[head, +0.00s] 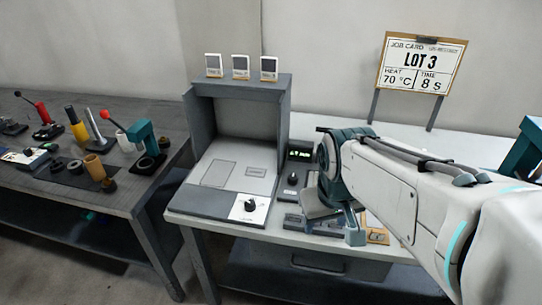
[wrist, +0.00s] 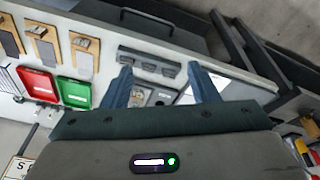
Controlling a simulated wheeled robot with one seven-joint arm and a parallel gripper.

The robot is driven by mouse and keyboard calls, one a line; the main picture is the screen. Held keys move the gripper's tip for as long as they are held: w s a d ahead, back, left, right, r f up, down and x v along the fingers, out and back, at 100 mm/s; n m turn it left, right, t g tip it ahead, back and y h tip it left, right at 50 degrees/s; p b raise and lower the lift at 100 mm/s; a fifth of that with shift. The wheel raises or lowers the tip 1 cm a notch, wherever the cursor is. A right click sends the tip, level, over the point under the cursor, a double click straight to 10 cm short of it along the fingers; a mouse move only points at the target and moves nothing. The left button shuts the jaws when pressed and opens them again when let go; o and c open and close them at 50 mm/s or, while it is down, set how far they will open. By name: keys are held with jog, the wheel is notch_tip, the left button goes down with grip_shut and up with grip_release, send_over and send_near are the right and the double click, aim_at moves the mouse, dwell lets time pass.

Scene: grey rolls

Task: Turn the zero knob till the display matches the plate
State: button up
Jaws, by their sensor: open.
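A black knob (head: 250,205) sits on a white square at the front right corner of a grey open-fronted cabinet (head: 188,132). A small dark display (head: 299,153) with green characters, too small to read, stands right of the cabinet. A second dark knob (head: 292,180) is below it. I cannot tell which knob is the zero knob. A small label plate (head: 262,171) lies on the cabinet's flat bed; its text is unreadable. My gripper (head: 335,228) is right of both knobs, pointing down over the bench. In the wrist view my gripper (wrist: 160,67) is open and empty.
A job card (head: 422,64) reads LOT 3, 70 °C, 8 s. Several small white-faced blocks (head: 240,67) stand on the cabinet. The wrist view shows a red tray (wrist: 38,83), a green tray (wrist: 73,93) and a grey socketed bar (wrist: 148,62). A tool-covered side bench (head: 120,205) stands left.

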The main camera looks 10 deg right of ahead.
jog(key=w+a+r+n+g, duration=0.15)
jog(key=w+n, duration=0.65)
jog(key=w, duration=0.9)
jog(key=n+g, duration=0.1)
jog(key=n, duration=0.7)
send_over(293, 177)
notch_tip(293, 177, down, 6)
notch_tip(293, 177, down, 13)
jog(key=shift+f, duration=0.1)
jog(key=c, duration=1)
